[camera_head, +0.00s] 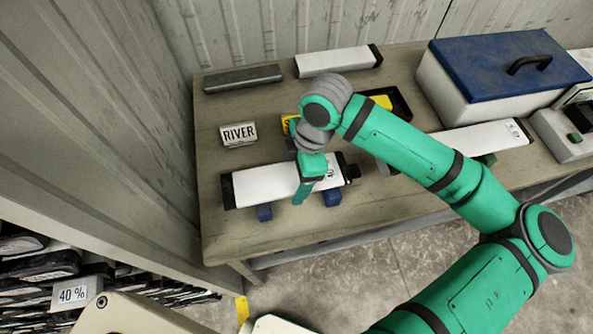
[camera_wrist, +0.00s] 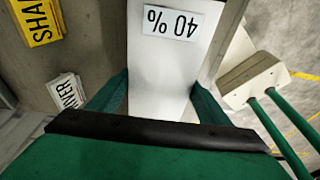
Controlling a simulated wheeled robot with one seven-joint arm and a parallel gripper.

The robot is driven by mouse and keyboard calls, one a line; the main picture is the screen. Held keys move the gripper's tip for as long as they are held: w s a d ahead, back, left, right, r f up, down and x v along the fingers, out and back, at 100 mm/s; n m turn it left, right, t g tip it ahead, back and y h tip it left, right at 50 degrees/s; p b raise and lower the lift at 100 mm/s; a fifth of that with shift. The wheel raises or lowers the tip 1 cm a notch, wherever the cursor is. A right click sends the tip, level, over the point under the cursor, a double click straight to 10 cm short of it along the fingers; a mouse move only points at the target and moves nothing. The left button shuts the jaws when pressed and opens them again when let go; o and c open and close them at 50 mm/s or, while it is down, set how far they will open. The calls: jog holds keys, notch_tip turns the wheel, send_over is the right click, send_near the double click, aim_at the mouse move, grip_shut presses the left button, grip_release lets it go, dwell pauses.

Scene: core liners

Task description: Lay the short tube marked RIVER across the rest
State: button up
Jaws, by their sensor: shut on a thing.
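A white tube (camera_head: 262,184) with black ends lies level along the table's near edge in the head view. It is over two blue supports (camera_head: 263,212), but I cannot tell whether it touches them. My gripper (camera_head: 309,186) is shut on it, right of its middle. In the wrist view the tube (camera_wrist: 160,75) runs between my green fingers (camera_wrist: 160,104), with a 40 % label (camera_wrist: 172,22) on top. A card marked RIVER (camera_head: 238,134) stands behind the tube's left part. No RIVER marking is readable on the tube itself.
A grey tube (camera_head: 242,78) and a white tube (camera_head: 338,61) lie at the back. A yellow sign (camera_wrist: 39,20) is partly hidden by my arm in the head view. A blue-lidded box (camera_head: 508,65) and another white tube (camera_head: 480,138) are on the right. Metal walls close the left and back.

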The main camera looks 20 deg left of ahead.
jog(key=shift+f, duration=0.15)
jog(key=o, duration=2)
jog(key=v, duration=1.2)
